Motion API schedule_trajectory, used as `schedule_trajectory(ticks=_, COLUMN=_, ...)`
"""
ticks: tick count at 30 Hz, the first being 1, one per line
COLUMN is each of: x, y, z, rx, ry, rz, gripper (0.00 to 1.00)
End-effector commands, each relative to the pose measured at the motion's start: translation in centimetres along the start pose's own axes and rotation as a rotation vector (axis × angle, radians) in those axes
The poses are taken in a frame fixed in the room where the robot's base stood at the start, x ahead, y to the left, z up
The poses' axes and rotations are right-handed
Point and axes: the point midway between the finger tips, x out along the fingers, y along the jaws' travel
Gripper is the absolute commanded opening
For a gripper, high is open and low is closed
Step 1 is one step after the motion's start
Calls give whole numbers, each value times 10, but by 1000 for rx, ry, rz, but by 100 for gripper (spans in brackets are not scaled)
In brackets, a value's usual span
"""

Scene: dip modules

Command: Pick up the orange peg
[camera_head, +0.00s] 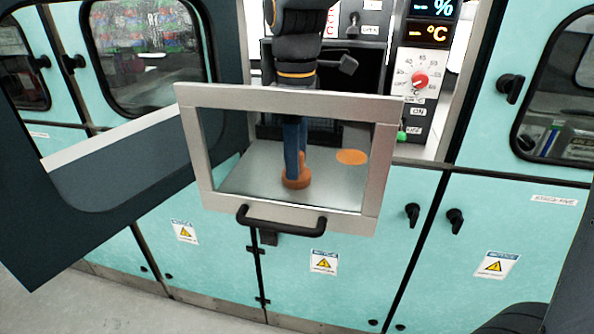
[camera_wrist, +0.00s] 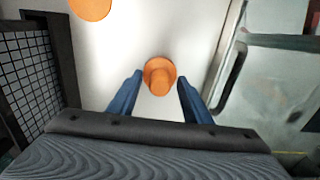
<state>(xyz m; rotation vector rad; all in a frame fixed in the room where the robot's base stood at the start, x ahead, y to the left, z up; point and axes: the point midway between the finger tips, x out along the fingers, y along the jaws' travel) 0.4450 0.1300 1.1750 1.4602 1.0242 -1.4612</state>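The orange peg (camera_wrist: 159,77) stands on a pale metal surface, with a round flange at its base and a narrower top. In the head view the peg (camera_head: 296,180) shows low in the framed window, below my fingers. My gripper (camera_wrist: 160,80) is open, with one blue finger on each side of the peg and gaps between. In the head view my gripper (camera_head: 295,165) points down over the peg, and its fingers overlap in that view. I cannot tell how far down the fingertips reach.
A flat orange disc (camera_head: 351,157) lies right of the peg in the head view. A metal-framed window (camera_head: 290,97) with a black handle (camera_head: 280,221) stands in front. A control panel (camera_head: 418,85) with a red dial is at right. A dark grid panel (camera_wrist: 35,78) is at left in the wrist view.

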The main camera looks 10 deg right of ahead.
Motion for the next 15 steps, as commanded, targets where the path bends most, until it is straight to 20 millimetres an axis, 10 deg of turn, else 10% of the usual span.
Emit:
schedule_trajectory(ticks=7, x=0, y=0, z=0, rx=1, ry=0, rz=0, gripper=2)
schedule_trajectory(ticks=15, x=-2, y=1, z=0, rx=1, ry=1, rz=2, gripper=0)
